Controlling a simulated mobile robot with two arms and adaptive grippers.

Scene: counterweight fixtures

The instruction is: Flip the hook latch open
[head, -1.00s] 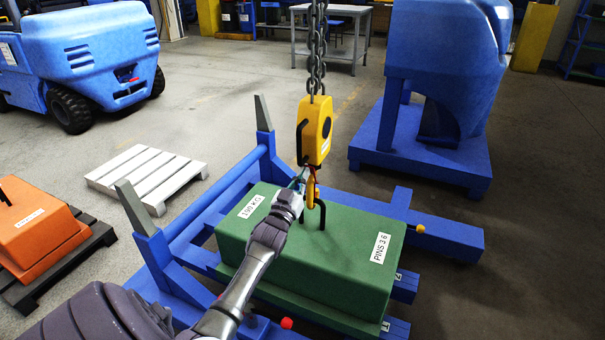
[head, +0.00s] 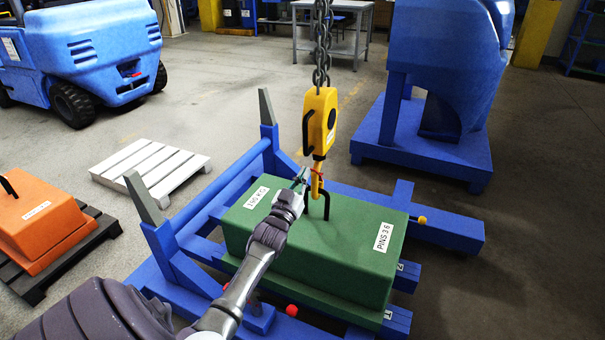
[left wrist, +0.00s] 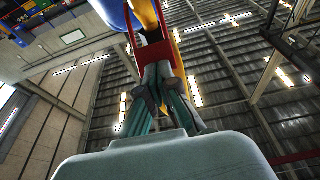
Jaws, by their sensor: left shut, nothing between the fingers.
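The yellow hook block (head: 320,122) hangs on a chain above the green counterweight (head: 345,240). Its yellow hook (head: 317,184) hangs at the black lifting loop (head: 326,205) on top of the weight. A small red latch (head: 316,171) shows at the hook; in the left wrist view a red part (left wrist: 152,54) stands just beyond my fingers. My left gripper (head: 303,180) is shut and empty, its tips close to the latch. I cannot tell whether they touch. The gripper also shows in the left wrist view (left wrist: 163,80). My right gripper is not in view.
The green weight rests on a blue frame (head: 187,215) with upright grey-tipped posts. An orange weight (head: 38,222) sits on a dark pallet at left. A white pallet (head: 150,168), a blue forklift (head: 95,50) and a blue machine part (head: 440,70) stand behind. A chain (head: 322,50) hangs overhead.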

